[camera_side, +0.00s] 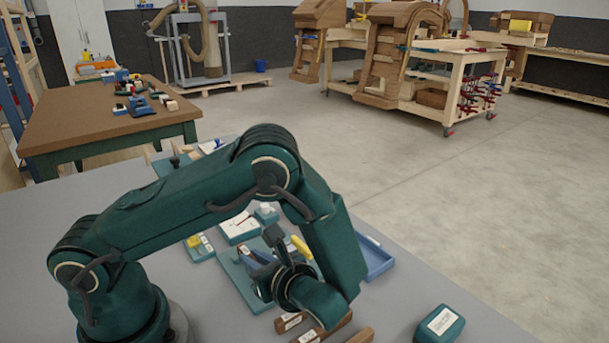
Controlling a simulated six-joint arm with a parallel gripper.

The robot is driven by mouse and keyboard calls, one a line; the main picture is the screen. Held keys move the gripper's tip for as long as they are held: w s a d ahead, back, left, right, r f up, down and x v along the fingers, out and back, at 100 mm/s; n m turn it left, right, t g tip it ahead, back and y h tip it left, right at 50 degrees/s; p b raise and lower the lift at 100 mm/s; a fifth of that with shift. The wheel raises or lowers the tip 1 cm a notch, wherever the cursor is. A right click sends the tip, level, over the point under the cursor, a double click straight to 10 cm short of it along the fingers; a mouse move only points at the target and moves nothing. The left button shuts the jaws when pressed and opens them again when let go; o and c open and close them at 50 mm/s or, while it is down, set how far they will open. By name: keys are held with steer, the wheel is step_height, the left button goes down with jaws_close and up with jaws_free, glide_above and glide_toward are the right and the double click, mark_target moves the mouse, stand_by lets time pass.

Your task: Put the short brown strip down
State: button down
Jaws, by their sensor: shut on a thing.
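My gripper (275,288) is low over the work surface, at the end of my green arm, beside the teal tray. Its fingertips are mostly hidden by the wrist, and the short brown strip held in it cannot be clearly made out. Several brown wooden strips lie at the front edge of the picture, just below my wrist: one (288,322) with a white label, a longer one (327,329) with a label, and one (361,337) cut off by the frame. Whether any of these touches my gripper cannot be told.
A teal tray (240,283) lies left of my wrist. A labelled teal box (440,324) stands at the right. The grey table is clear between the box and blue tray.

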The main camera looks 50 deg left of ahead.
steer(key=shift+f, duration=0.1)
steer(key=c, duration=0.9)
jaws_free()
steer(key=shift+o, duration=0.2)
steer(key=v, duration=1.2)
steer(key=s+a+r+n+t+h, duration=0.1)
steer(key=s+r+n+t+h, duration=0.1)
steer(key=r+n+h, duration=0.3)
steer(key=s+a+r+n+t+h, duration=0.1)
steer(key=s+r+n+t+h, duration=0.2)
steer(key=n, duration=1)
step_height(320, 180, up, 2)
steer(key=h, duration=0.5)
steer(key=shift+s+a+t+h, duration=0.25)
steer(key=shift+t+h, duration=0.05)
